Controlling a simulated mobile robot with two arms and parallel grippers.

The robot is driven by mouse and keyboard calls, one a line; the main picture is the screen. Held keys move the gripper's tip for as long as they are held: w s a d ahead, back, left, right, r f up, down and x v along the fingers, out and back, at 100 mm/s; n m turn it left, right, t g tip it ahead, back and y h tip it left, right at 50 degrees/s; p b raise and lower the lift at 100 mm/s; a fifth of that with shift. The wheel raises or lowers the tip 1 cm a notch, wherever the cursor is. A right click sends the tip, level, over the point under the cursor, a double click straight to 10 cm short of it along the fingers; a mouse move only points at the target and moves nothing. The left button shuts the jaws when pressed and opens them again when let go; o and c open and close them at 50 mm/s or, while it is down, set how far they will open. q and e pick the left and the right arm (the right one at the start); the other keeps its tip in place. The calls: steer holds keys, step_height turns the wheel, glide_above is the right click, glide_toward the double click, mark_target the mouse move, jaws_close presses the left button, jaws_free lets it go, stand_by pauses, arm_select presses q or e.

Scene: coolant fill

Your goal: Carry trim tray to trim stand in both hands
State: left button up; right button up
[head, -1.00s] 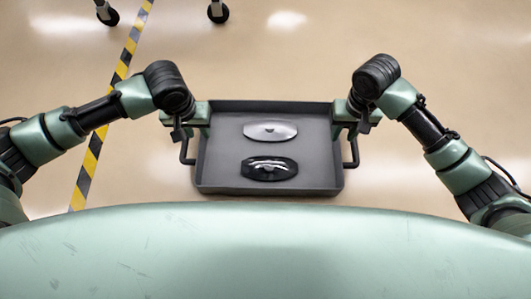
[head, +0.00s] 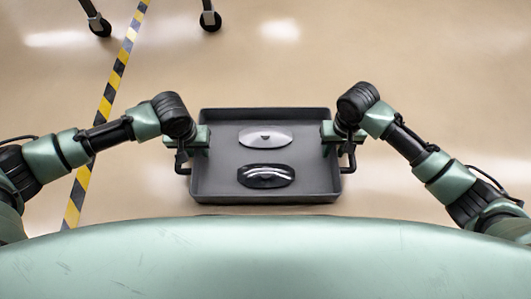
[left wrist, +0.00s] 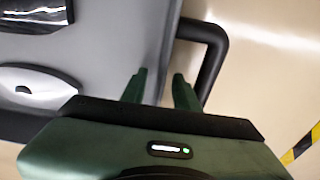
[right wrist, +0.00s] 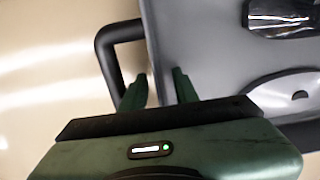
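The trim tray (head: 265,193) is dark grey, rectangular and shallow, held level in front of my body in the head view. It carries a light silver oval trim piece (head: 265,137) and a glossy black one (head: 266,176). My left gripper (left wrist: 160,82) has its fingers on either side of the tray's left wall, inside the black handle (left wrist: 216,50). My right gripper (right wrist: 158,80) straddles the right wall the same way, beside the other handle (right wrist: 105,45). The fingertips are partly hidden by the walls. I see no trim stand.
A yellow-black floor stripe (head: 110,92) runs along the left. Two caster wheels (head: 101,27) (head: 210,21) on legs stand at the top left. The shiny beige floor (head: 420,60) is clear ahead and to the right.

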arm_select(q)
steer(key=shift+f, duration=0.55)
arm_select(e)
steer(key=shift+f, duration=0.55)
arm_select(q)
jaws_close()
arm_select(e)
jaws_close()
arm_select(q)
steer(key=shift+w+r, duration=0.15)
steer(key=shift+r, duration=0.1)
arm_select(e)
steer(key=shift+r, duration=0.25)
